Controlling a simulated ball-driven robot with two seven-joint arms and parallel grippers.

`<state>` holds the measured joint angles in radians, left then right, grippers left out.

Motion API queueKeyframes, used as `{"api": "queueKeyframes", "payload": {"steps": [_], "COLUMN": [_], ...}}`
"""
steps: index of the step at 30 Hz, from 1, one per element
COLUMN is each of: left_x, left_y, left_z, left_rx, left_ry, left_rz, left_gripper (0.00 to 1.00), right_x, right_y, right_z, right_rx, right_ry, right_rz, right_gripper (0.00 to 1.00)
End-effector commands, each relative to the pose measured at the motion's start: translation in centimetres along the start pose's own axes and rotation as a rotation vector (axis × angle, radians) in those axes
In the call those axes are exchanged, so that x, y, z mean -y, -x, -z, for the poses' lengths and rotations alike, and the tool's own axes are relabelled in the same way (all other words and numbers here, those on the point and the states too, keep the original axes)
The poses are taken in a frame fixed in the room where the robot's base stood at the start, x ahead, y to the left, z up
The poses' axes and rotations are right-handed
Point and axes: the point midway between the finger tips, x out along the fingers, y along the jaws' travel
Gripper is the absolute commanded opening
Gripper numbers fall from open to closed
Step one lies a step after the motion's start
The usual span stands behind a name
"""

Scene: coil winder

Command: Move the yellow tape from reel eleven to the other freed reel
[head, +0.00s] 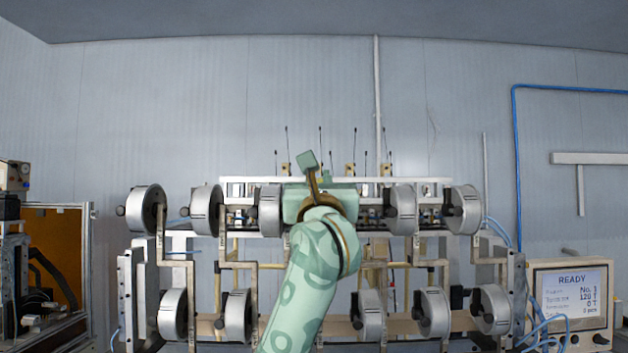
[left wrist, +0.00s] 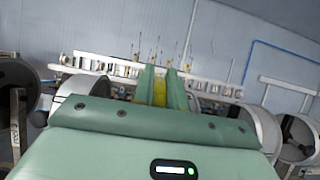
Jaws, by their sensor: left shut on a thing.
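My left gripper (left wrist: 161,88) is shut on the yellow tape (left wrist: 159,93), which shows as a yellow strip between its two green fingers in the left wrist view. In the head view, my left gripper's green body (head: 320,198) is in front of the middle of the upper reel row. Its fingertips and the tape are hidden there. Grey reels stand in an upper row, such as this one (head: 403,210), and a lower row, such as this one (head: 238,315). I cannot tell which is reel eleven. My right gripper is not in view.
The winder frame (head: 250,268) has upright posts and crossbars around the reels. Thin rods rise above its top rail (head: 430,181). A display box reading READY (head: 572,300) stands at the right, and an orange-panelled machine (head: 55,245) at the left.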

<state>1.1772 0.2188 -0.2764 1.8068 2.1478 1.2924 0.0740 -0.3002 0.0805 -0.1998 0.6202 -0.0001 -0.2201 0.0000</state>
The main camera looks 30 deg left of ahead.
Motion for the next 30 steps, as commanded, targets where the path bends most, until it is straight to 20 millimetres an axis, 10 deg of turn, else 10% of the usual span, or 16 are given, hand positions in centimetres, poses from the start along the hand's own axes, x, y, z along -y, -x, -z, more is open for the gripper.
{"api": "queueKeyframes", "payload": {"steps": [30], "left_x": [2.5], "left_y": [0.0], "left_z": [0.0], "left_rx": [0.0], "left_ry": [-0.001], "left_rz": [0.0], "left_gripper": [0.0], "right_x": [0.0], "right_y": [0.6], "right_z": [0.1], "right_rx": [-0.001], "right_ry": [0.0], "right_rz": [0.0], "right_gripper": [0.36]}}
